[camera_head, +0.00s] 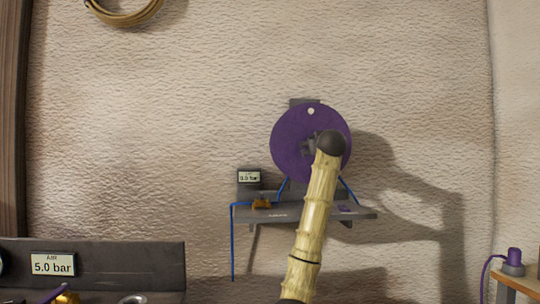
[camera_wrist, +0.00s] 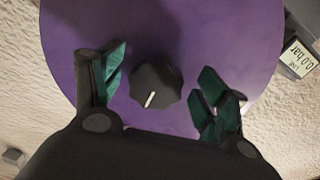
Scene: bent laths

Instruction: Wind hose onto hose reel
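The hose reel (camera_head: 290,140) is a purple disc mounted on the wall above a small grey shelf. Its face fills much of the wrist view (camera_wrist: 180,35), with a dark faceted knob (camera_wrist: 155,85) at its middle bearing a white mark. The blue hose (camera_head: 233,245) runs along the shelf, hangs off its left end and shows below the reel. My gripper (camera_wrist: 160,95) has its green-tipped fingers apart, one on each side of the knob, with no visible contact. In the head view my arm covers the gripper and part of the reel.
The grey shelf (camera_head: 290,215) carries a brass fitting (camera_head: 261,204) and a small gauge display (camera_head: 249,177). A dark panel (camera_head: 120,262) reading 5.0 bar stands lower left. A coiled hose (camera_head: 125,18) hangs upper left. A purple item (camera_head: 514,256) sits on a wooden stand lower right.

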